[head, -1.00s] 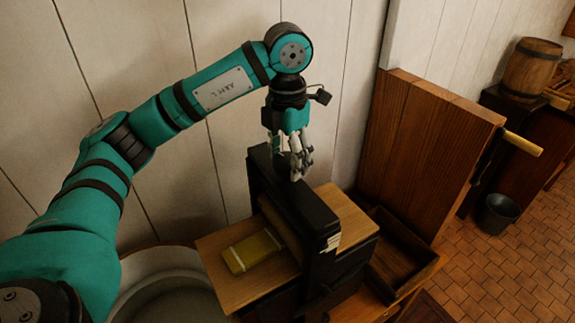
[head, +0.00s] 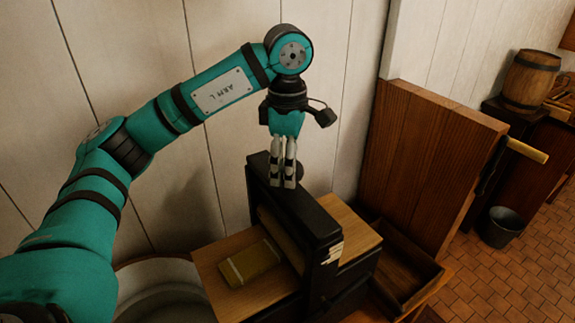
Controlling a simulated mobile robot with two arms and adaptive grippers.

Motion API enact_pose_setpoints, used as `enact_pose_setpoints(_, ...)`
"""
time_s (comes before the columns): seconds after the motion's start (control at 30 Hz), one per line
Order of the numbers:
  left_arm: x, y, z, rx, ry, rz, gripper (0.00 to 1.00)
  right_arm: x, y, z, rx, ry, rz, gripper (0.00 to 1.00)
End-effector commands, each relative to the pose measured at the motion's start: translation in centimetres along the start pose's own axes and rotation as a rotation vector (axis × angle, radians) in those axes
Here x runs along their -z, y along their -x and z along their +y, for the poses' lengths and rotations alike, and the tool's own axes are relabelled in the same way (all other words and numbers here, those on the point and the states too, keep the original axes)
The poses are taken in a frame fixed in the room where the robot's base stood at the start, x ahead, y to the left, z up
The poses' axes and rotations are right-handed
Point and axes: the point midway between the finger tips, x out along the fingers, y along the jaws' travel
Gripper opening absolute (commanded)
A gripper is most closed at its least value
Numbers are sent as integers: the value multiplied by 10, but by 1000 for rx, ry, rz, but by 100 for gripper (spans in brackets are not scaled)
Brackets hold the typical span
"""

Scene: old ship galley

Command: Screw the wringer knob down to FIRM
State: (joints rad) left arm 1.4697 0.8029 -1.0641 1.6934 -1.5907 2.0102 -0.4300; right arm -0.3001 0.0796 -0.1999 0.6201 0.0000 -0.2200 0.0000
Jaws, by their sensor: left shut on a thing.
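The wringer (head: 325,226) is a black frame with wooden boards on both sides, standing left of the wooden partition. My left gripper (head: 283,184) points straight down at the top of the frame. Its fingers are close together and shut on the wringer knob (head: 298,170), a small dark round piece mostly hidden behind them. Pale marks (head: 335,252) show on the frame's near end, too small to read. A yellowish folded cloth (head: 250,263) with pale bands lies on the left board. My right gripper is not in view.
A pale round tub (head: 160,275) stands left of the wringer. An open wooden drawer or tray (head: 400,270) is to its right, below a tall wooden partition (head: 425,160). A bucket (head: 500,226) and a barrel (head: 533,80) are farther right. The wall is close behind.

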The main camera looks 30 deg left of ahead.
Motion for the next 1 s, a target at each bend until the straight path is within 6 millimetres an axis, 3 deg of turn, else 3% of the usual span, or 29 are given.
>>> enact_pose_setpoints(0.6,0,2,1,-6,-556,-2,27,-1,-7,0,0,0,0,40)
enact_pose_setpoints(1.0,0,2,1,-7,-762,-1,27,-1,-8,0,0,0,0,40)
